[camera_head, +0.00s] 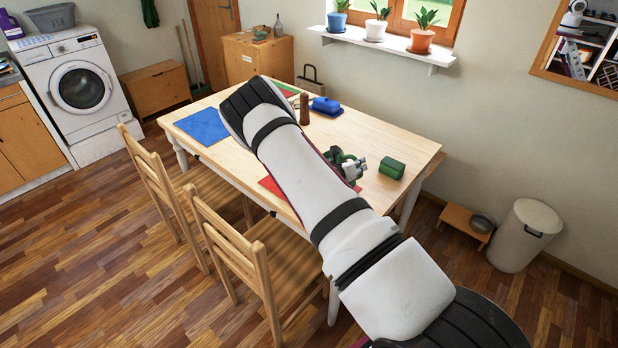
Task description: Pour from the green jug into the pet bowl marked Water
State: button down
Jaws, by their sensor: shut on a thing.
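My gripper (355,169) is over the table's right half, partly hidden behind my own arm. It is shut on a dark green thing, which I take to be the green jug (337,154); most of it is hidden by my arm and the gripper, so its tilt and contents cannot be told. A grey bowl (482,223) is on a low wooden stand (459,221) on the floor by the right wall, well to the right of my gripper. Any marking on it is too small to read.
On the wooden table (418,150) are a green block-like object (391,168), a blue lidded dish (325,105), a brown mill (304,108) and a blue mat (202,126). Two chairs (235,250) stand at its near side. A pale bin (524,236) stands beside the bowl's stand.

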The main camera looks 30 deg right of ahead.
jog(key=shift+r, duration=0.3)
jog(key=shift+w+a+b, duration=0.1)
jog(key=shift+w+b, duration=0.2)
jog(key=shift+b, duration=0.05)
jog(key=shift+r, duration=0.25)
jog(key=shift+w+a+r+n+b, duration=0.1)
jog(key=shift+r+n+b, duration=0.1)
jog(key=shift+n+b, duration=0.15)
jog(key=shift+w+a, duration=0.1)
jog(key=shift+w, duration=0.1)
jog(key=shift+r+b, duration=0.2)
jog(key=shift+b, duration=0.15)
jog(key=shift+w+a+r+h, duration=0.1)
jog(key=shift+h, duration=0.2)
jog(key=shift+r+b, duration=0.1)
jog(key=shift+b, duration=0.3)
